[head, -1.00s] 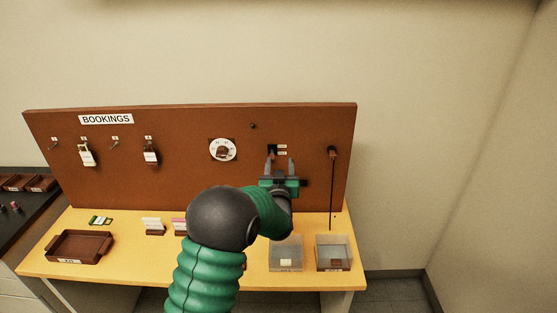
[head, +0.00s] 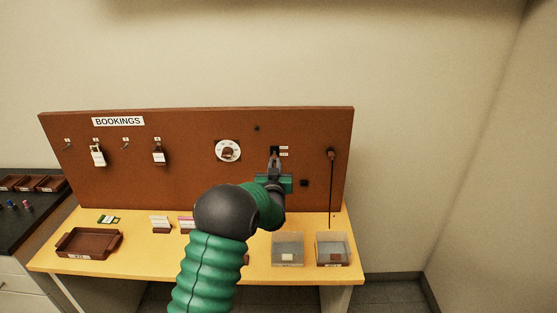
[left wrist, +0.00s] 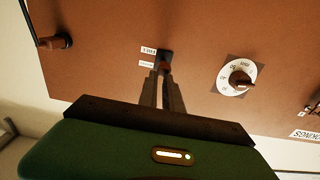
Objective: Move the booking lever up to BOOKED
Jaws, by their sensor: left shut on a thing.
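The booking lever's dark slot plate (head: 275,150) is on the brown upright board, with two small white labels (head: 284,151) to its right. The labels are too small to read surely. In the left wrist view, which is turned upside down, the brownish lever handle (left wrist: 165,67) sits at the dark plate (left wrist: 168,54). My left gripper (head: 274,160) is in front of the plate, its fingers closed on the handle. Its two fingers (left wrist: 162,75) reach the handle in the left wrist view. The fingers partly hide the lever's position. My right gripper is out of view.
A white dial (head: 228,150) is left of the lever, and a knob with a hanging cord (head: 331,153) is right of it. A brown tray (head: 88,243) and clear boxes (head: 288,250) stand on the yellow table (head: 190,260).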

